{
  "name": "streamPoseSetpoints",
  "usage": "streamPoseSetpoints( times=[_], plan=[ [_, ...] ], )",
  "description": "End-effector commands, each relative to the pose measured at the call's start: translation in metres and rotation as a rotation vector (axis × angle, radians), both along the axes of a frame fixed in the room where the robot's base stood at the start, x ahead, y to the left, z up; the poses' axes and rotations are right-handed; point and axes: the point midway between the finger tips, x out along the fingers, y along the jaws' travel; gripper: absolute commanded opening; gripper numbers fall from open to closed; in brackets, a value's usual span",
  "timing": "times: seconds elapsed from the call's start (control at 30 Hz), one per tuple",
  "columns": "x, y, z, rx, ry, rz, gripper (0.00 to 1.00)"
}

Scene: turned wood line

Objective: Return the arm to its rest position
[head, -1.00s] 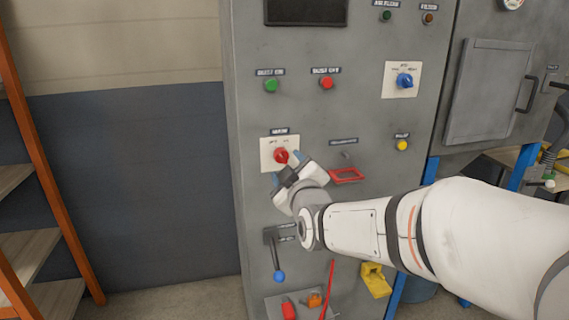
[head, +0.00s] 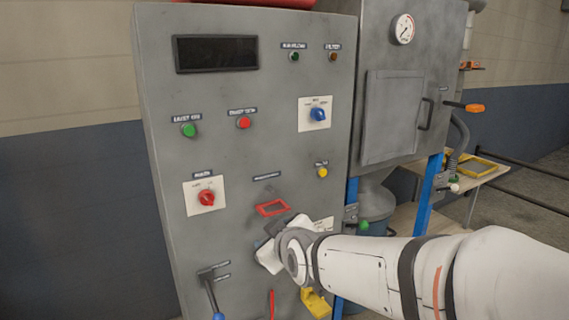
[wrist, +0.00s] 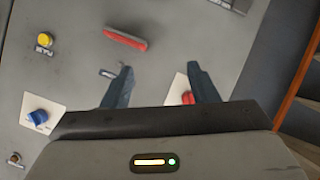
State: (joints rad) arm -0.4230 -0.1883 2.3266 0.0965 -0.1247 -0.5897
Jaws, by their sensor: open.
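My gripper (head: 266,252) is in front of the grey control cabinet (head: 165,100), below and to the right of the red rotary knob (head: 206,198) in the head view. In the wrist view my gripper (wrist: 160,68) has its two dark fingers spread, with nothing held between them. The red knob (wrist: 187,97) shows there beside the right finger, partly hidden by it. The arm reaches in from the right. The fingertips are hard to make out in the head view.
A lever with a blue end (head: 217,316) is at lower left, and a yellow bracket (head: 316,303) lies below. A grey cabinet with a gauge (head: 403,29) and a side table (head: 480,168) stand to the right.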

Motion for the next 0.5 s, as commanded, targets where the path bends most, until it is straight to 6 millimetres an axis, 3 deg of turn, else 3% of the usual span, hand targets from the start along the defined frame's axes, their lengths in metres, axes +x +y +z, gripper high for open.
streamPoseSetpoints(
  times=[0.03,0.2,0.33,0.5],
  plan=[
    [-0.010,-0.029,0.008,0.011,0.098,-0.067,0.54],
    [-0.066,-0.109,-0.007,0.057,0.450,-0.313,0.54],
    [-0.119,-0.155,-0.013,0.092,0.681,-0.513,0.54],
    [-0.174,-0.187,-0.014,0.126,0.879,-0.709,0.54]
  ],
)
